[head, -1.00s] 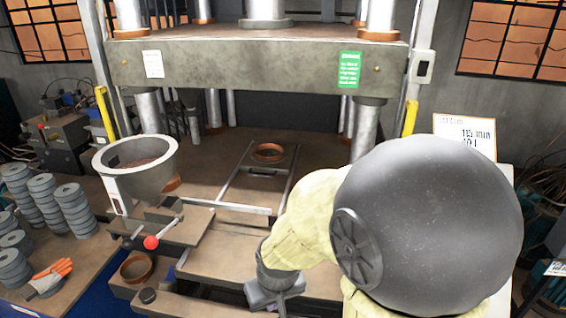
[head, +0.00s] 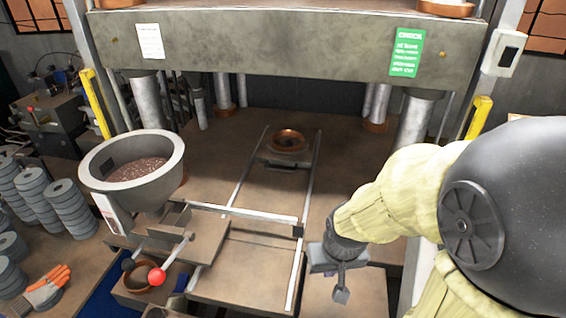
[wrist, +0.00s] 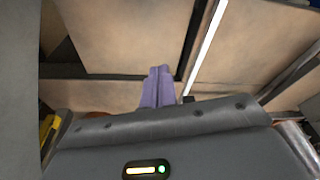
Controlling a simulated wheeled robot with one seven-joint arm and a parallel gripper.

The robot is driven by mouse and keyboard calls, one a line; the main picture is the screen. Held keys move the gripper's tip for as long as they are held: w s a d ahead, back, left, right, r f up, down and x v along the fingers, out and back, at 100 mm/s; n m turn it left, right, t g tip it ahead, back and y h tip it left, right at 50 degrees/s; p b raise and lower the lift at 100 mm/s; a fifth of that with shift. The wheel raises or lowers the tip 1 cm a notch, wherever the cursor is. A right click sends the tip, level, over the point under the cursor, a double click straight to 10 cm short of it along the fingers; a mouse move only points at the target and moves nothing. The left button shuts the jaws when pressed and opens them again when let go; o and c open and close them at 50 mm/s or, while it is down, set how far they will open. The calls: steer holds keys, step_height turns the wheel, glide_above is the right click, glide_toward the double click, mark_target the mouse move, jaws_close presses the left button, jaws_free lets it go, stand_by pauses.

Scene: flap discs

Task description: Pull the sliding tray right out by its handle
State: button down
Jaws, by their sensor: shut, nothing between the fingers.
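The sliding tray (head: 268,157) is a small plate lying between two pale rails, well back under the press. A copper-coloured ring (head: 288,139) sits on it. A short grey bar at its front edge (head: 283,164) looks like its handle, but it is small in the picture. My gripper (head: 341,296) points down in front of the press, to the right of the right rail, well apart from the tray and nearer to me. In the wrist view its purple fingers (wrist: 158,87) are together with nothing between them, above brown bench surfaces.
A hopper of dark grains (head: 140,170) stands left of the rails, with a red-knobbed lever (head: 157,277) in front. A metal bar (head: 240,213) crosses the rails. The press's heavy plate (head: 280,48) hangs above. Stacked grey discs (head: 70,205) and a glove (head: 42,287) lie at left.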

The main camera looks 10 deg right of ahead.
steer(key=shift+s, duration=0.15)
steer(key=w+a+m+t+h+p, duration=0.1)
steer(key=w+a, duration=0.3)
steer(key=w, duration=0.9)
steer(key=w+a+r+m+t+h+p, duration=0.1)
steer(key=w+a+t+p, duration=0.3)
steer(key=w, duration=0.8)
steer(key=shift+w+m+t+h+p, duration=0.3)
steer(key=shift+w+m+p, duration=0.05)
steer(key=shift+m, duration=0.45)
